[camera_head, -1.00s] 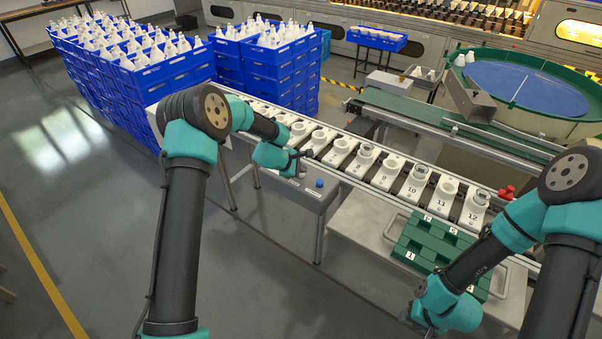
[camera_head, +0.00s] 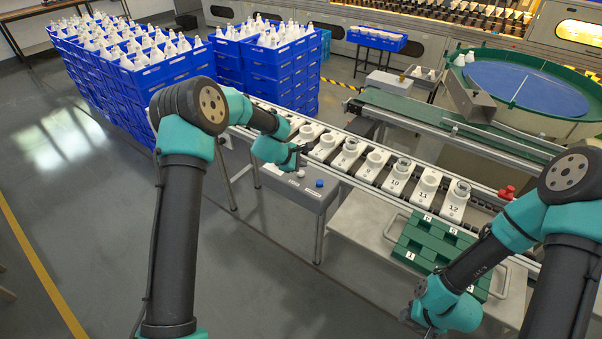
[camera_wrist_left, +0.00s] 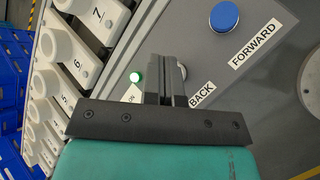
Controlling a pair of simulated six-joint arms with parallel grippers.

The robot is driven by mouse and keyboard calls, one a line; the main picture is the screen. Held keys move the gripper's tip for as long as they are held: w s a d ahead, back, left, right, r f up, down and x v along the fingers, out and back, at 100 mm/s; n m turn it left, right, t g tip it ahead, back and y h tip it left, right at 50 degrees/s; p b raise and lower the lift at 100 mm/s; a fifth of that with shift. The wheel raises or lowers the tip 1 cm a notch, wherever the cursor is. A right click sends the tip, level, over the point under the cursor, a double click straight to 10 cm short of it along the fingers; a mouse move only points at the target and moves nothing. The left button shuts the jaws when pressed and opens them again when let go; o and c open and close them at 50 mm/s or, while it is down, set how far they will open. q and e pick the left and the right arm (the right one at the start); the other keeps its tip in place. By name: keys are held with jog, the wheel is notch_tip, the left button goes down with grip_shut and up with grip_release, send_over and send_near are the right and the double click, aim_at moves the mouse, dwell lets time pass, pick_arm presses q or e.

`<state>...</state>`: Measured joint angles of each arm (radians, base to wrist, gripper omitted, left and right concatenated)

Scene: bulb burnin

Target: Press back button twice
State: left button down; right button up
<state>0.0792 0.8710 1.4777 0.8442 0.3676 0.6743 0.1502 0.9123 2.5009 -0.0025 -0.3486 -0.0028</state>
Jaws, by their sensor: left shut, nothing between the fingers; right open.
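The control box (camera_head: 285,188) stands at the near side of the conveyor. In the left wrist view, the BACK label (camera_wrist_left: 202,95) is beside a pale button (camera_wrist_left: 182,70), mostly hidden behind my left fingers. The pale button also shows in the head view (camera_head: 300,173), just below my fingertips. My left gripper (camera_head: 300,155) is shut and empty, over the box; I cannot tell whether it touches the button. The blue FORWARD button (camera_wrist_left: 224,16) is clear of the fingers. My right gripper (camera_head: 418,322) is open, low at the right, near the green block tray (camera_head: 432,246).
The conveyor (camera_head: 340,178) carries a row of numbered white holders, some with rings or parts on them. Stacked blue crates (camera_head: 270,90) stand behind. Floor at front left is clear.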

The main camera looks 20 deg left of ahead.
aim_at(298, 187)
pick_arm(q)
jog(key=shift+r, duration=2)
jog(key=s+f+m, duration=0.1)
jog(key=s+f, duration=0.1)
jog(key=s+a+f+m+g, duration=0.1)
jog(key=s+f, duration=0.1)
jog(key=f, duration=0.1)
jog(key=s+f+y, duration=0.1)
jog(key=s+f, duration=0.1)
jog(key=s, duration=0.1)
jog(key=shift+s+a+f+m+g, duration=0.1)
jog(key=shift+a+f+m+g, duration=0.05)
jog(key=shift+f+m+g, duration=0.25)
jog(key=s+f+m+g, duration=0.1)
jog(key=s+f+m, duration=0.3)
jog(key=s, duration=0.6)
jog(key=s+f+m+g+y, duration=0.1)
jog(key=s+f+m, duration=0.3)
jog(key=s, duration=0.7)
jog(key=s+f+m+g, duration=0.2)
jog(key=s+f+m, duration=0.2)
jog(key=s, duration=0.7)
jog(key=shift+m+y, duration=0.3)
jog(key=shift+m, duration=0.5)
jog(key=c, duration=1.8)
grip_release()
jog(key=shift+w, duration=0.1)
